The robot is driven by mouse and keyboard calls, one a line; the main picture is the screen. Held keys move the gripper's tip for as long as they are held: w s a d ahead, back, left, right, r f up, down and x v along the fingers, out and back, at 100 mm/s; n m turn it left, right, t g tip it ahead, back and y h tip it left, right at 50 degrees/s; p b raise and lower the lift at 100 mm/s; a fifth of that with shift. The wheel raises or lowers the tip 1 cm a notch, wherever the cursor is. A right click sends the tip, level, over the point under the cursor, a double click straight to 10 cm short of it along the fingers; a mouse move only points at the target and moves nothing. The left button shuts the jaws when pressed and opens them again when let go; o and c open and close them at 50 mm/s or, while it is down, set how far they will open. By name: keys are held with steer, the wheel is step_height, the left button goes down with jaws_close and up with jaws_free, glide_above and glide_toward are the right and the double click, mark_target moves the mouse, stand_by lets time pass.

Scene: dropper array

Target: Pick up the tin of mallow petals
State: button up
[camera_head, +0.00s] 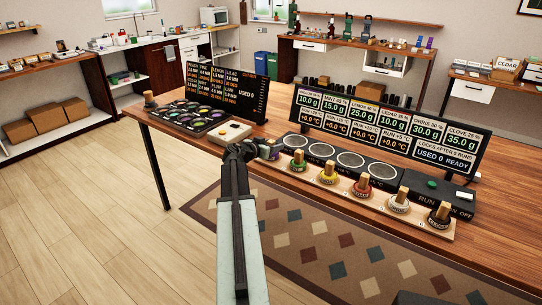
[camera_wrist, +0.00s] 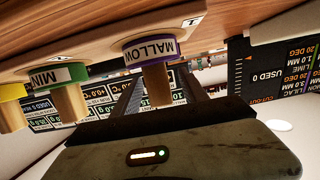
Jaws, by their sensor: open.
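The mallow tin (camera_wrist: 150,50) has a purple band, a white label reading MALLOW and a wooden knob. It shows near the middle of the wrist view, where the scene looks upside down. In the head view the mallow tin (camera_head: 273,154) is a small purple-edged thing at the left end of the tin row, partly hidden by my gripper (camera_head: 242,150). My gripper is open. In the wrist view its dark fingers (camera_wrist: 162,82) lie on either side of the knob's line; I cannot tell whether they touch it.
A mint tin (camera_wrist: 52,76) stands beside the mallow one. More knobbed tins, such as a red-banded one (camera_head: 328,173), continue rightward along a wooden strip. A white box (camera_head: 228,132) and a lens tray (camera_head: 190,115) stand left.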

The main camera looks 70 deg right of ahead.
steer(key=shift+x, duration=1.15)
steer(key=shift+a, duration=0.1)
steer(key=shift+c, duration=0.3)
jaws_close()
steer(key=shift+r, duration=0.1)
